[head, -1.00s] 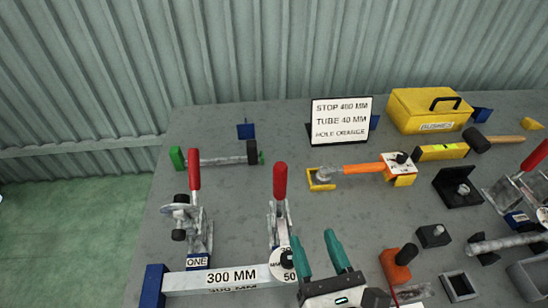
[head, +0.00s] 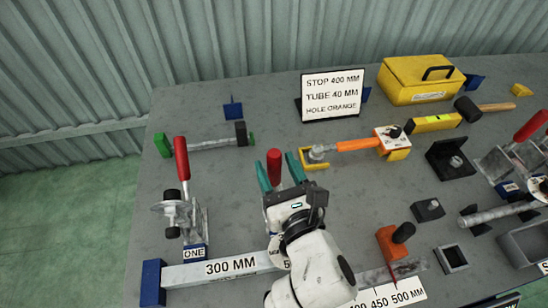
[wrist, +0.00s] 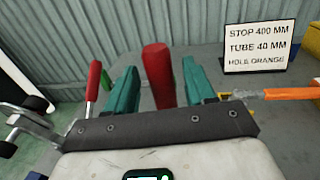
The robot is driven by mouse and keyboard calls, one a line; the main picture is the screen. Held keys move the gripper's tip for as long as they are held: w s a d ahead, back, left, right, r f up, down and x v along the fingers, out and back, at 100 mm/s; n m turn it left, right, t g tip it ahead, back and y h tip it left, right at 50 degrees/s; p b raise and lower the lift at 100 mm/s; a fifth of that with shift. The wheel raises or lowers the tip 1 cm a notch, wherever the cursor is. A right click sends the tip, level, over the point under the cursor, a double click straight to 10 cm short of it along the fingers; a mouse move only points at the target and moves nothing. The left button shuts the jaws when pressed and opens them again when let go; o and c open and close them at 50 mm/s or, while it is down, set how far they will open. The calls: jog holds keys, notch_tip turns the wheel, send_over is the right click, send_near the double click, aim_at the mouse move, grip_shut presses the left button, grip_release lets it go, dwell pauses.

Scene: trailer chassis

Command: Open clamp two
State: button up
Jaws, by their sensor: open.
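The middle toggle clamp shows only its upright red handle (head: 274,164); its body and any label are hidden behind my gripper. I take it to be clamp two, between the clamp marked ONE (head: 194,230) and another at the right edge. My gripper (head: 278,170) is open, its two teal fingers on either side of the red handle. In the wrist view the handle (wrist: 158,78) stands between the fingers, apart from the left one; contact with the right one is unclear. Clamp ONE's red handle (wrist: 93,82) also stands upright there, left of the fingers.
A beam marked 300 MM (head: 225,267) runs along the front. A sign (head: 332,95) stands behind, with an orange-handled tool (head: 356,145) in front of it. A clamp with a red handle (head: 531,125) is at right. Bare bench lies between clamp ONE and my gripper.

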jog(key=shift+x, duration=0.9)
grip_shut()
